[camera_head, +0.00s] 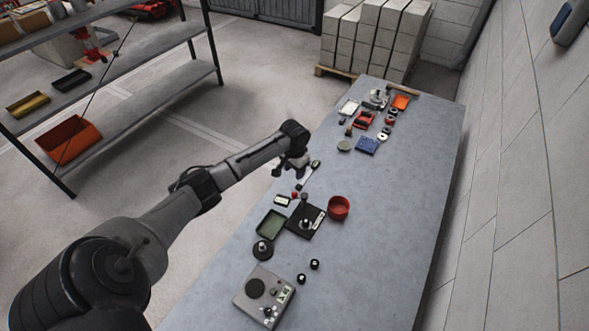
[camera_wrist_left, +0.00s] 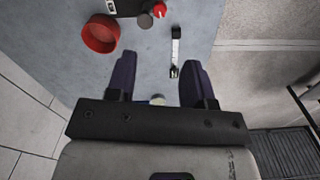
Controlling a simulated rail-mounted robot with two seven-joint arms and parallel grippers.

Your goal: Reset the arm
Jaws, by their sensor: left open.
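My left arm comes in from the left in the head view and reaches over the long grey table (camera_head: 400,190). My left gripper (camera_head: 291,172) hangs above the table's left edge, above a small long tool (camera_head: 306,178). In the left wrist view the two dark fingers of the left gripper (camera_wrist_left: 158,85) are spread apart with nothing between them. The long tool (camera_wrist_left: 176,50) lies on the table beyond the fingertips. My right gripper shows in neither view.
A red round bowl (camera_head: 339,207), a black plate with parts (camera_head: 305,219), a green tray (camera_head: 271,224) and a grey device (camera_head: 262,294) stand on the near table. Trays and parts crowd the far end. A shelf (camera_head: 130,75) stands at left; a wall (camera_head: 520,160) runs along the right.

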